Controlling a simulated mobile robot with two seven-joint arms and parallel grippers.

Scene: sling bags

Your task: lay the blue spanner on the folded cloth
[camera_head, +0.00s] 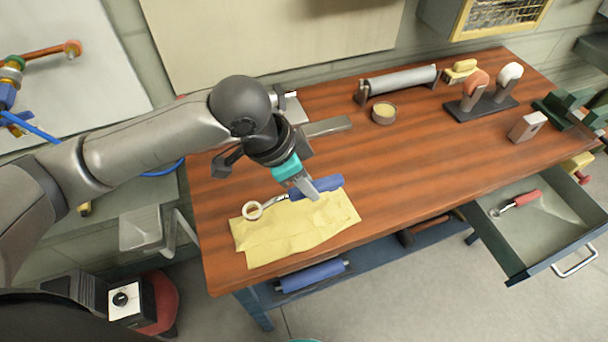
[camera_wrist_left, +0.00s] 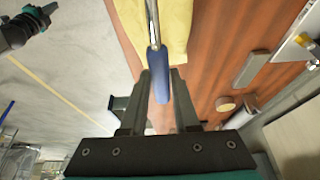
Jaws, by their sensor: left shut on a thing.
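The blue spanner (camera_head: 325,186) has a blue handle and a shiny shaft with a pale ring end over the left part of the yellow folded cloth (camera_head: 290,241). The cloth lies flat near the front left of the wooden bench. My left gripper (camera_head: 306,190) is shut on the handle from above. Its right end reaches past the fingers. In the left wrist view the handle (camera_wrist_left: 160,80) runs between the two fingers (camera_wrist_left: 158,105), with the cloth (camera_wrist_left: 175,22) beyond. Whether the spanner touches the cloth I cannot tell. My right gripper is out of view.
An open drawer (camera_head: 585,238) at right holds a red-handled tool (camera_head: 526,199). The middle of the bench (camera_head: 420,150) is clear.

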